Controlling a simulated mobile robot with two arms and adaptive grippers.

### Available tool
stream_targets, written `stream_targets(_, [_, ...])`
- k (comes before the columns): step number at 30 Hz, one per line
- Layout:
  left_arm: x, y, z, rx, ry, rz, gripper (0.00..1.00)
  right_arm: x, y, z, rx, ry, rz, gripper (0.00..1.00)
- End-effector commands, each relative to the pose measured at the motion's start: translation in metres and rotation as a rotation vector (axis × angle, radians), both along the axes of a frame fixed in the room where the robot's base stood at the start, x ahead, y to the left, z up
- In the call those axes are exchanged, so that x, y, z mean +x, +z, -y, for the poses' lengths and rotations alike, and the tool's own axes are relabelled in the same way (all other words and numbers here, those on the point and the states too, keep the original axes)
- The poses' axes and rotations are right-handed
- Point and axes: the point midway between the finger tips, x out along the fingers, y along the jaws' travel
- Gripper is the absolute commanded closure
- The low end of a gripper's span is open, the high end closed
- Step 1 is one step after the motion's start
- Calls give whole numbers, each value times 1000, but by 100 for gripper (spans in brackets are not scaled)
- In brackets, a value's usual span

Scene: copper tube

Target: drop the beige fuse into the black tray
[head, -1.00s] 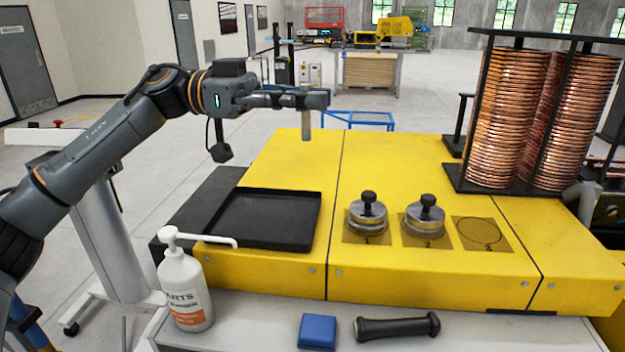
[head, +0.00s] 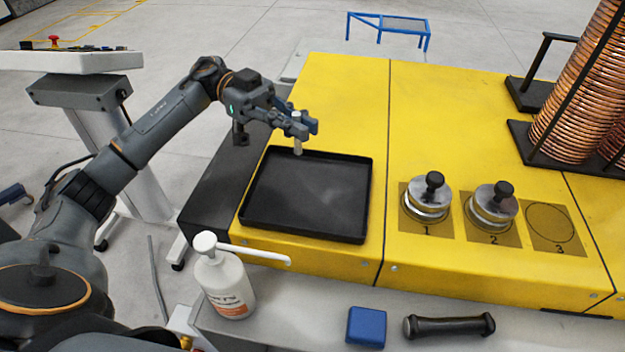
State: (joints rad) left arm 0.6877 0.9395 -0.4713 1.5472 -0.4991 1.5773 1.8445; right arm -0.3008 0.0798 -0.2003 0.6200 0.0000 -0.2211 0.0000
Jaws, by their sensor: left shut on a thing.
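The beige fuse (head: 298,146) is a small upright cylinder held in my left gripper (head: 303,127). The gripper is shut on it, and the fingers cover its middle. In the head view the fuse shows over the far edge of the black tray; how high it is above the tray is hard to tell. The black tray (head: 300,225) is a shallow, empty rectangle with a low rim on the left part of the yellow bench. My right gripper is not in view.
Two metal weights with black knobs (head: 428,195) (head: 492,207) stand right of the tray on the yellow bench (head: 450,110). Copper coils (head: 575,100) stand at the far right. A white pump bottle (head: 224,282), a blue block (head: 366,327) and a black handle (head: 449,326) are in front.

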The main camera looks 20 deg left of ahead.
Motion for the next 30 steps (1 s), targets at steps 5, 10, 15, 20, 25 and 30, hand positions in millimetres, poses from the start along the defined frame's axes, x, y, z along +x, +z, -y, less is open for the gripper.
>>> stream_targets(5, [0,-14,0,-1,-3,-1,100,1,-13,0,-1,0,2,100])
stream_targets(10, [0,-34,0,-1,-3,-2,100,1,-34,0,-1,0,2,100])
stream_targets(15, [0,-54,0,-1,-2,-1,100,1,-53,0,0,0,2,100])
stream_targets(20, [0,-61,0,0,-1,-1,100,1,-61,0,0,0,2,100])
stream_targets(25, [0,-60,0,0,-1,-1,100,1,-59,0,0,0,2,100])
stream_targets(30, [0,-59,0,1,-1,-2,75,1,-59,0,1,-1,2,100])
